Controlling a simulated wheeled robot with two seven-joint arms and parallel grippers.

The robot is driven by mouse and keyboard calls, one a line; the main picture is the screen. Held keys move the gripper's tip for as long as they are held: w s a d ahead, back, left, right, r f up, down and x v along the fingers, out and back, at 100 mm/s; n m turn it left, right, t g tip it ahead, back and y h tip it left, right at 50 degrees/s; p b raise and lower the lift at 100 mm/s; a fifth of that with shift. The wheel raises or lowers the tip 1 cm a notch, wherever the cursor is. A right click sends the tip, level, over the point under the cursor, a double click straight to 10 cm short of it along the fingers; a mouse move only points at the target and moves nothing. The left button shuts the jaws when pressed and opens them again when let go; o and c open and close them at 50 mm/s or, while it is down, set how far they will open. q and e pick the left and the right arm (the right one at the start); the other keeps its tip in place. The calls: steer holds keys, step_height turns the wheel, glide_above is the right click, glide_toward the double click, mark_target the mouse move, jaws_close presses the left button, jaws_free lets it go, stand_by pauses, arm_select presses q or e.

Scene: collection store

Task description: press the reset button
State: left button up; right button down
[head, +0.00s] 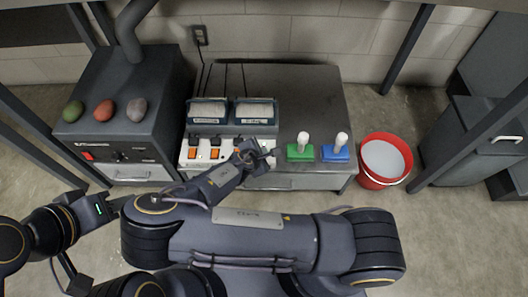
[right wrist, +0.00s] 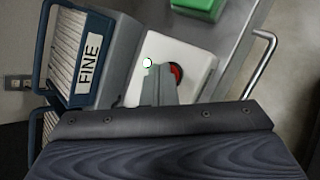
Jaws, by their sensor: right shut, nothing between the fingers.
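The reset button looks to be the red round button (right wrist: 177,72) on the white panel (right wrist: 200,60) in the right wrist view. My right gripper's fingers (right wrist: 160,84) are shut, empty, and cover its left part. I cannot tell whether they touch it. In the head view my right gripper (head: 262,154) is over the right end of the white switch panel (head: 187,162), and the button is hidden there.
Orange switches (head: 194,154) and two meters (head: 207,112) sit on the console. Green (head: 300,154) and blue (head: 335,154) blocks with white knobs stand to the right on the metal bench (head: 310,100). A red bucket (head: 372,181) and a dark furnace-like box (head: 130,100) flank the bench.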

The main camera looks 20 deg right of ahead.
steer(key=shift+r+p, duration=0.65)
steer(key=shift+r, duration=0.15)
step_height(320, 180, up, 5)
steer(key=p, duration=0.4)
steer(key=shift+s, duration=0.1)
stand_by(0.6)
